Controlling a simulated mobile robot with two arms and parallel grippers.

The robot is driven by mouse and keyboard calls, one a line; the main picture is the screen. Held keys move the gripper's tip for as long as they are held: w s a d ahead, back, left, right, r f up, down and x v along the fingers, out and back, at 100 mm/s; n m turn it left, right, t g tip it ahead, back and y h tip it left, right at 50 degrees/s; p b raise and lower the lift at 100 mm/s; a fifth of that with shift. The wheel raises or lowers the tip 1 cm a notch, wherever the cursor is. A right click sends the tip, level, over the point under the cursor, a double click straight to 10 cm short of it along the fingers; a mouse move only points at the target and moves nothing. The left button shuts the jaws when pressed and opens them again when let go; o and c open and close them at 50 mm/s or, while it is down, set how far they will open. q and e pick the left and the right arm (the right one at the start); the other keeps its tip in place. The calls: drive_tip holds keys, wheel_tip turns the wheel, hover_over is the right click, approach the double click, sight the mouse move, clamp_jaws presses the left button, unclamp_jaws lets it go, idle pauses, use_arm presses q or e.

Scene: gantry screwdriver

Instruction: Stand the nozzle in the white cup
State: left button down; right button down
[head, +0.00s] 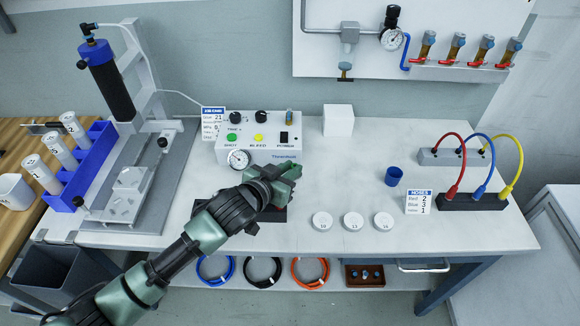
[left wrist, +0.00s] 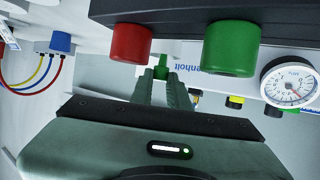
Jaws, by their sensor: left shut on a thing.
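My left gripper (head: 292,172) is over the workbench, in front of the control box. In the left wrist view its two fingers (left wrist: 160,85) are closed on a small green nozzle (left wrist: 160,67), held at the fingertips. The nozzle is hidden by the gripper in the head view. A white cup (head: 15,191) is at the far left on the wooden table, far from the gripper and partly cut off by the frame edge. My right gripper is not in view.
A dark rack (head: 268,214) lies under the gripper; a red piece (left wrist: 130,42) and a larger green piece (left wrist: 232,48) show close by. A blue cup (head: 393,176), white lidded pots (head: 353,221) and a hose block (head: 470,202) stand right. A blue cartridge rack (head: 90,165) stands left.

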use_arm(q)
drive_tip(key=c, duration=1.3)
unclamp_jaws()
drive_tip(key=v, duration=0.8)
drive_tip(key=shift+f, duration=0.1)
